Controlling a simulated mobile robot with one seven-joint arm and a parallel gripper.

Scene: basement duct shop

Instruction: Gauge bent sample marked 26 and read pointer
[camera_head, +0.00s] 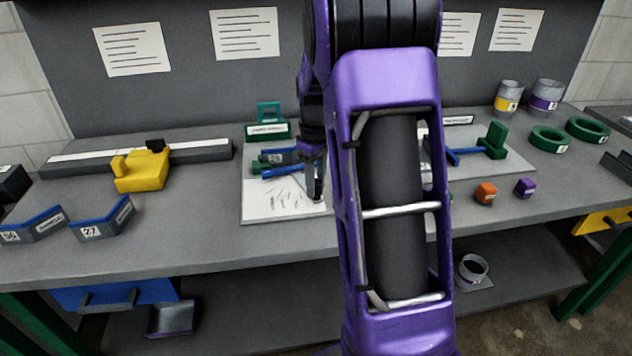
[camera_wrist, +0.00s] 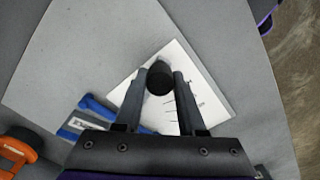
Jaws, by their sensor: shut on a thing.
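My gripper (camera_wrist: 160,82) is shut on a round black knob (camera_wrist: 159,78), which sits between its two fingertips in the wrist view. In the head view my gripper (camera_head: 316,178) is over the white scale card (camera_head: 275,205), partly hidden by my arm. The card, with fan-like lines, also shows under the fingers in the wrist view (camera_wrist: 206,98). A blue and grey bent piece with a label (camera_wrist: 80,122) lies beside the card; its number is unreadable. In the head view it shows left of my gripper (camera_head: 275,157). I cannot make out a pointer reading.
Two bent samples stand at the left, one marked 27 (camera_head: 100,222), the other unclear (camera_head: 32,228). A yellow block (camera_head: 142,172) sits by a long rail (camera_head: 205,151). Orange (camera_head: 485,194) and purple (camera_head: 525,187) blocks, green rings (camera_head: 587,129) and cans (camera_head: 508,98) stand at the right.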

